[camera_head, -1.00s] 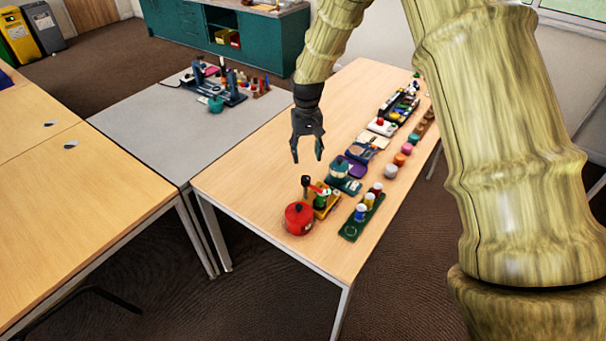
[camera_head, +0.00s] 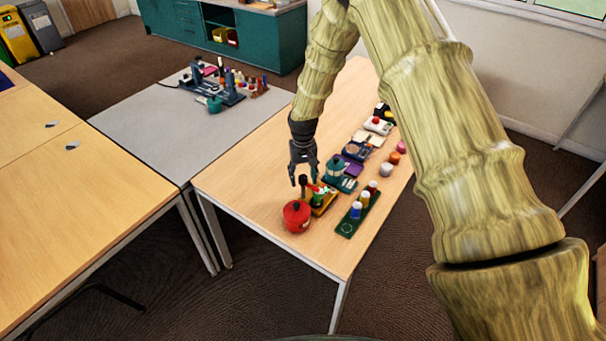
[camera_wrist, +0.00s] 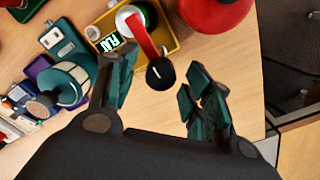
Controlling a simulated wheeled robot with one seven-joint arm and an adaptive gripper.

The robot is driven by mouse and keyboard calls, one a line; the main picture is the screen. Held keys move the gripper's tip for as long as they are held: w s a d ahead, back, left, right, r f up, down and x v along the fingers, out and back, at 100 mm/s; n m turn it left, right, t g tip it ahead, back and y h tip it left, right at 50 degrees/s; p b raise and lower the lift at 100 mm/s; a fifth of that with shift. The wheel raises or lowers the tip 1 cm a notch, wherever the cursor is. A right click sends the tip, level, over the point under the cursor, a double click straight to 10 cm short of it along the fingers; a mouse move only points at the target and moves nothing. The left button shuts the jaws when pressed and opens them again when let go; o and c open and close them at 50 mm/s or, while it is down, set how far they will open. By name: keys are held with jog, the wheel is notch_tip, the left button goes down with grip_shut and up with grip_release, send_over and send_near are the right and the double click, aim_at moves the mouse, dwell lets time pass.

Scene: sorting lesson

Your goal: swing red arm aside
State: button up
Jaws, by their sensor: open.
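The red arm (camera_wrist: 146,36) shows in the wrist view as a red bar with a round black knob (camera_wrist: 160,72) at its end. It reaches out from a white pivot over a yellow tray (camera_wrist: 181,41) that carries a green lit label. In the head view the red arm (camera_head: 318,188) is small, next to a dark upright post. My gripper (camera_head: 303,182) is open just above and behind this device. In the wrist view the knob lies between the open fingers of my gripper (camera_wrist: 155,85), and I cannot tell whether they touch it.
A red pot (camera_head: 297,217) stands close beside the yellow tray. A teal pot-like object (camera_head: 334,170) sits on the other side, and a green board with small bottles (camera_head: 350,226) lies to the right. The wooden table (camera_head: 240,180) is clear on the left.

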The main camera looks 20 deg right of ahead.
dwell(0.3)
jog(key=c, duration=1.1)
jog(key=shift+o, duration=0.2)
jog(key=shift+n, duration=0.3)
jog(key=n+b, duration=0.1)
jog(key=n, duration=0.2)
jog(key=shift+f+n, duration=0.1)
jog(key=shift+n, duration=0.2)
jog(key=n+b, duration=0.1)
jog(key=n, duration=0.3)
jog(key=shift+n, duration=0.3)
jog(key=n, duration=0.4)
jog(key=shift+n+b, duration=0.3)
jog(key=shift+n, duration=2.2)
